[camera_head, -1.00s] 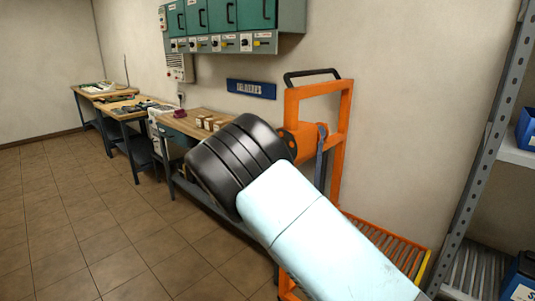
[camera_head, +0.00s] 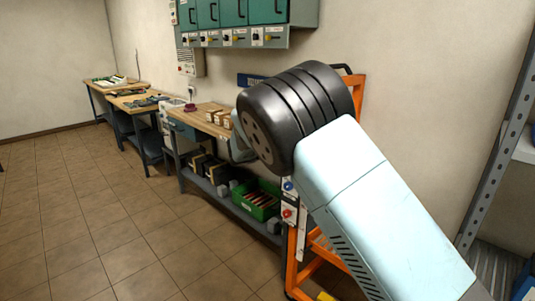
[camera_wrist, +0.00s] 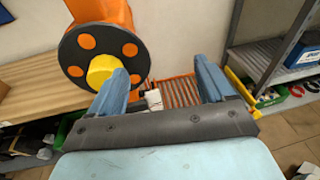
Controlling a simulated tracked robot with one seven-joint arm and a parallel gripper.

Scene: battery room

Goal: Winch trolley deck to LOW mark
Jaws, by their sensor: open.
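The orange trolley frame (camera_head: 360,85) stands against the wall, mostly hidden behind my arm in the head view. Its slatted orange deck (camera_wrist: 177,92) shows low between my fingers in the wrist view. A black disc with orange spots (camera_wrist: 72,57) and a yellow hub (camera_wrist: 101,70) sits on the orange winch body (camera_wrist: 103,11). My gripper (camera_wrist: 160,70) is open and empty, its left finger overlapping the disc's lower right edge in the picture. I cannot tell whether they touch. Small white plates with blue and red dots (camera_head: 289,200) are on the trolley's side; I cannot read a LOW mark.
A workbench (camera_head: 200,124) with small boxes stands left of the trolley, a green crate (camera_head: 258,204) on its lower shelf. Teal cabinets (camera_head: 228,13) hang above. A grey metal rack (camera_head: 497,130) stands at right. The tiled floor at left is clear.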

